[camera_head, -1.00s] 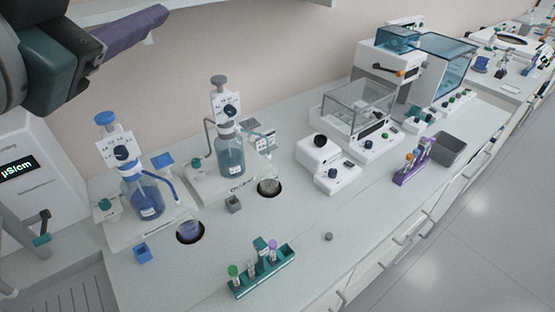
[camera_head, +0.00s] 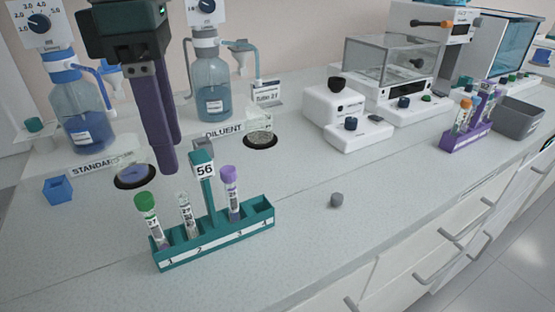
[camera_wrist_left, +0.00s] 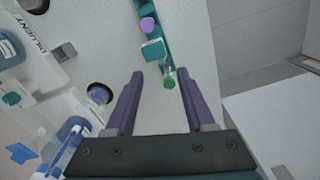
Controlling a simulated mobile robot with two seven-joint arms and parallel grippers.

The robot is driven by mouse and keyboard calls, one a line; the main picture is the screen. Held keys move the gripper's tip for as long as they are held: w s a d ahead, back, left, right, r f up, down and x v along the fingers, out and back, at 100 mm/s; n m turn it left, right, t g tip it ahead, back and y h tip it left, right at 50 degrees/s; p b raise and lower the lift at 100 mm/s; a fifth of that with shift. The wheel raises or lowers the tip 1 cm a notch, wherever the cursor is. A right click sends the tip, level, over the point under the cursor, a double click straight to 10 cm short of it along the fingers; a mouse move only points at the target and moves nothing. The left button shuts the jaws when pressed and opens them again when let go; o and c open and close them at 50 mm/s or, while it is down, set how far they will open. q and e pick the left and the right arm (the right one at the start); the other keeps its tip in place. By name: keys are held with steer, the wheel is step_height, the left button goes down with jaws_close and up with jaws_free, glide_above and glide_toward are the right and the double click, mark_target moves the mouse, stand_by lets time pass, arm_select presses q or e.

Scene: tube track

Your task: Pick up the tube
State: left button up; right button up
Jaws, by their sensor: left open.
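A teal rack (camera_head: 222,243) labelled 56 stands on the bench. A green-capped tube (camera_head: 150,217) is in slot 1, an open-topped clear tube (camera_head: 188,214) in slot 2 and a purple-capped tube (camera_head: 231,190) in slot 3; slot 4 is empty. My left gripper (camera_head: 167,168) is open and empty, pointing down above and behind the rack's left end. In the left wrist view, the green cap (camera_wrist_left: 169,84) lies roughly between the open fingertips (camera_wrist_left: 159,74), farther off than them. The purple cap (camera_wrist_left: 147,24) is farther up there. My right gripper is not seen.
Two dispenser bottles (camera_head: 82,115) (camera_head: 213,87) stand behind the rack. A grey cap (camera_head: 337,200) lies on the bench to its right. A purple rack (camera_head: 462,143) with several tubes and a grey bin (camera_head: 518,118) are farther right. The bench front is clear.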

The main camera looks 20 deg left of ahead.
mark_target(181, 194)
arm_select(q)
step_height(181, 194, down, 4)
steer(key=shift+s+a+r+p, duration=0.1)
steer(key=shift+a+r+p, duration=0.05)
steer(key=shift+p, duration=0.15)
step_height(181, 194, down, 6)
steer(key=shift+p, duration=0.45)
steer(key=shift+c, duration=0.2)
jaws_close()
